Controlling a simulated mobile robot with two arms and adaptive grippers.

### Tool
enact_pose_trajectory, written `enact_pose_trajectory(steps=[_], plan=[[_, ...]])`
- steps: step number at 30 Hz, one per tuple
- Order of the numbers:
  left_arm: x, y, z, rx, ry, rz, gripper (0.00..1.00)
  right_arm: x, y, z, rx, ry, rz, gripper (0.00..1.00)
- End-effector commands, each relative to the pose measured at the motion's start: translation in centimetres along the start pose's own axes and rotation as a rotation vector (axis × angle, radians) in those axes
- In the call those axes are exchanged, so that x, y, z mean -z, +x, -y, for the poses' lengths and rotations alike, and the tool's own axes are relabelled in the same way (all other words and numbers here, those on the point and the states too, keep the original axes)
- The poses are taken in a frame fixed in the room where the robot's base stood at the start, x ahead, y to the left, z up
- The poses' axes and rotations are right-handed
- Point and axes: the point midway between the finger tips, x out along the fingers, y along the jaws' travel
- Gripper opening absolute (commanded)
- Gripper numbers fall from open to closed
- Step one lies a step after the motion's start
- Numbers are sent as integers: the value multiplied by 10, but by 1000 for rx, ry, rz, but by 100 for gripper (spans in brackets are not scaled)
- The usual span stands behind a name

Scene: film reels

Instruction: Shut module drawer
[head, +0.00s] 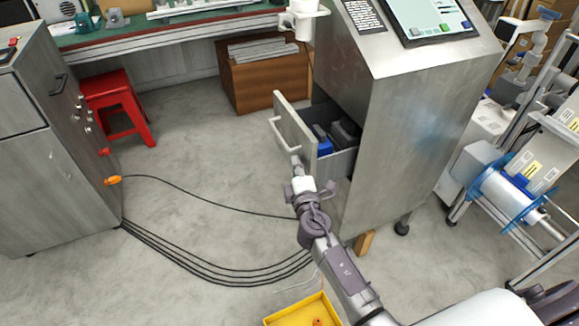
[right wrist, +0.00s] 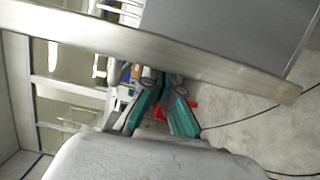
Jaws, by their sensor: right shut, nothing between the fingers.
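The module drawer (head: 309,142) sticks out of the left side of the metal console (head: 405,130). Its grey front panel carries a pale bar handle (head: 283,122). Inside the drawer are a blue item (head: 322,140) and dark grey modules (head: 345,133). My right gripper (head: 296,161) is shut and empty, at the lower outer part of the drawer front, below the handle. I cannot tell whether it touches the panel. In the right wrist view a long metal edge crosses above the fingers (right wrist: 160,88). My left gripper is not in view.
A grey cabinet (head: 50,150) stands at left, with black cables running across the floor from it. A red stool (head: 115,95) and a brown wooden box (head: 265,78) are behind. The floor left of the drawer is open.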

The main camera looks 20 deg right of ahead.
Motion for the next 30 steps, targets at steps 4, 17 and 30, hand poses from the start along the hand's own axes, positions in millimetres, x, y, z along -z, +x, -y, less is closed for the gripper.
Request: enact_pose_trajectory(steps=[4, 17, 30], plan=[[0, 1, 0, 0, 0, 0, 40, -1, 0, 0, 0, 0, 0, 0], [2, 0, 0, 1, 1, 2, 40, -51, 13, 1, -1, -8, 5, 0], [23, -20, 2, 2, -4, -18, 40, -126, 31, 0, -1, -1, 2, 0]])
